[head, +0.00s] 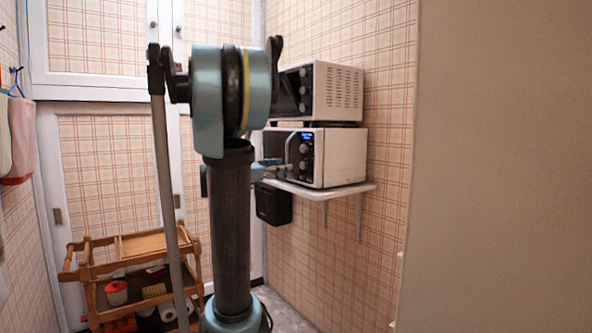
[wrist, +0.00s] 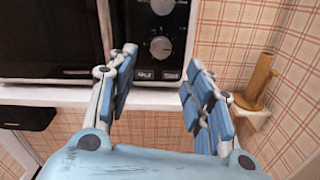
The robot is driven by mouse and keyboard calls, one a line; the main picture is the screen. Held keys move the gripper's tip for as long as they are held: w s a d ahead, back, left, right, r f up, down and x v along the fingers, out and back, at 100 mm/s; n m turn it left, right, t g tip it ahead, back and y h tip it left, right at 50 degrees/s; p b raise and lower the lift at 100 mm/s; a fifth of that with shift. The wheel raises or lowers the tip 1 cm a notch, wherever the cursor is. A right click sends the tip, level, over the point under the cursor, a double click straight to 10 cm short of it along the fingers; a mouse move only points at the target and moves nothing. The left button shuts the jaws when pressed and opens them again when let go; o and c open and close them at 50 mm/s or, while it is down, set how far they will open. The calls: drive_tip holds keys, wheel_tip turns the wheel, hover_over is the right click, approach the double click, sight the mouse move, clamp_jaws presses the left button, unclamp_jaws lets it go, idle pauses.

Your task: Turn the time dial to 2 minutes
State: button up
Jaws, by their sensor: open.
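The lower microwave (head: 345,158) stands on a white wall shelf (head: 335,190), with a small lit blue display and round dials on its front. In the wrist view its control panel shows an upper dial (wrist: 162,6), cut by the top edge, and a lower dial (wrist: 160,48). The dial markings are too small to read, so I cannot tell which one is the time dial. My gripper (wrist: 162,65) is open and empty, its fingers to either side of the lower dial in the picture. In the head view my arm hides part of the microwave's front.
A second microwave (head: 338,92) stands above the lower one. A black box (head: 272,204) is under the shelf. A wooden trolley (head: 130,245) stands at lower left. In the wrist view a wooden object (wrist: 258,82) is on a small ledge at right.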

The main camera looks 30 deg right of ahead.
sight(302, 166)
drive_tip(key=shift+w+d, duration=0.2)
drive_tip(key=shift+d, duration=2)
drive_tip(key=shift+w+d, duration=0.15)
drive_tip(key=shift+d, duration=2)
drive_tip(key=c, duration=1)
drive_tip(key=shift+a, duration=0.25)
drive_tip(key=shift+c, duration=0.2)
drive_tip(key=shift+d, duration=0.15)
